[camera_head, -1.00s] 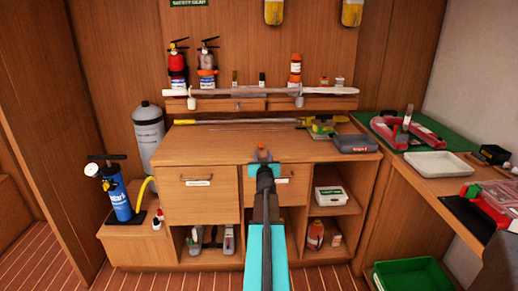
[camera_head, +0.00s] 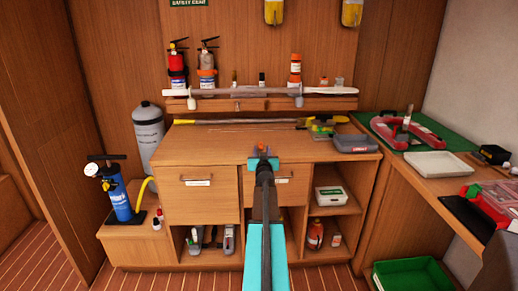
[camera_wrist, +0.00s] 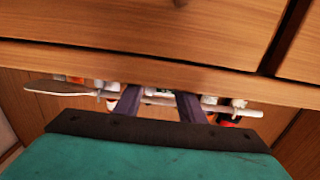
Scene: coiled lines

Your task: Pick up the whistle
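I cannot make out the whistle for certain in either view. A small orange item (camera_head: 264,149) shows at the counter's front, just beyond my gripper (camera_head: 263,158) in the head view; it is too small to name, and I cannot tell whether it touches the gripper. In the wrist view my gripper (camera_wrist: 160,103) has its two dark fingers apart, with a clear gap and nothing held between them. The fingers point toward the wall shelf and the long pale paddle (camera_wrist: 195,101), which appear upside down there.
The wooden counter (camera_head: 225,140) has a yellow-ended pole, a yellow-green item and a dark case (camera_head: 355,143). The shelf above holds extinguishers (camera_head: 177,60) and jars behind the paddle (camera_head: 240,92). A blue pump (camera_head: 118,200) stands left. A side bench with a white tray (camera_head: 440,164) stands right.

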